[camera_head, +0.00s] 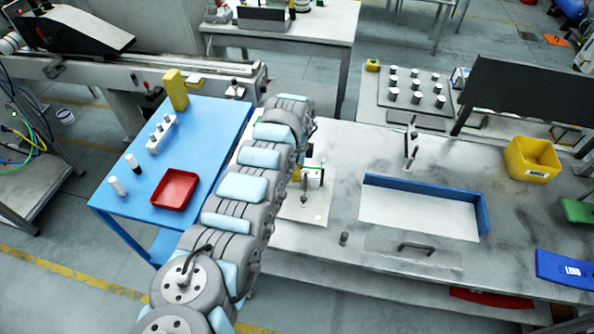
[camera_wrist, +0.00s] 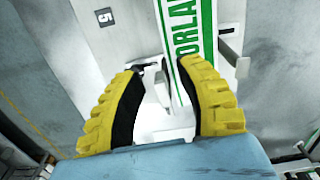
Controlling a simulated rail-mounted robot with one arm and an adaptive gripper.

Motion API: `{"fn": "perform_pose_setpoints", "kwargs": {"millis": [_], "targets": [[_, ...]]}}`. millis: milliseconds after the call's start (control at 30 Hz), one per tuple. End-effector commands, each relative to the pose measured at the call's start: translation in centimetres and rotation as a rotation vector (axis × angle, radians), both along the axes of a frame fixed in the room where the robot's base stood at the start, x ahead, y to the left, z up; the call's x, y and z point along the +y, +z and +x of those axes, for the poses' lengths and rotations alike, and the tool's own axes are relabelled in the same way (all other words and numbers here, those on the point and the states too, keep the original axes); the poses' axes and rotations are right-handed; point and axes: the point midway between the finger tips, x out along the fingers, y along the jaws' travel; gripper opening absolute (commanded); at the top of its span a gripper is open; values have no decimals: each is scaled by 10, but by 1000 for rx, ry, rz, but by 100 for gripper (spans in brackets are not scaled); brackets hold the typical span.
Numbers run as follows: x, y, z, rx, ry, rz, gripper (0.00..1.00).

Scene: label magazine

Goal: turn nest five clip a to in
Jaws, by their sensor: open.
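In the wrist view my gripper (camera_wrist: 158,68) has its two yellow fingers apart. A white plate marked 5 (camera_wrist: 105,17) lies beyond them, and a white strip with green lettering (camera_wrist: 190,35) runs between and past the fingertips. A small grey clip-like part (camera_wrist: 151,68) shows between the fingertips, partly hidden by the left finger. Another grey tab (camera_wrist: 230,48) sticks out right of the strip. I cannot tell which is clip a, or whether a finger touches either. In the head view my arm hides most of the gripper and the nest plate (camera_head: 314,217).
A blue table (camera_head: 215,125) with a red tray (camera_head: 175,189) stands left of my arm. On the grey bench right of it are a blue-edged white tray (camera_head: 420,213), an upright dark post (camera_head: 410,150), a handle (camera_head: 417,247) and a yellow bin (camera_head: 532,160).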

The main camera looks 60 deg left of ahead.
Motion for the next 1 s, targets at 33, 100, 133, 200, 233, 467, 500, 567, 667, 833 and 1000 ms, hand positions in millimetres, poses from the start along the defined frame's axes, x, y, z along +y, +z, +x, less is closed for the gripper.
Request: {"fn": "perform_pose_setpoints", "kwargs": {"millis": [33,100,133,200,233,467,500,567,667,833,1000], "targets": [[0,0,0,0,0,0,23],[0,0,0,0,0,0,3],[0,0,0,0,0,0,0],[0,0,0,0,0,0,0],[0,0,0,0,0,0,0],[0,0,0,0,2,0,0],[0,0,0,1,4,-1,0],[0,0,0,0,9,0,0],[-1,1,-1,0,28,0,0],[-2,2,-2,2,70,-1,0],[-6,2,-2,0,161,-2,0]]}}
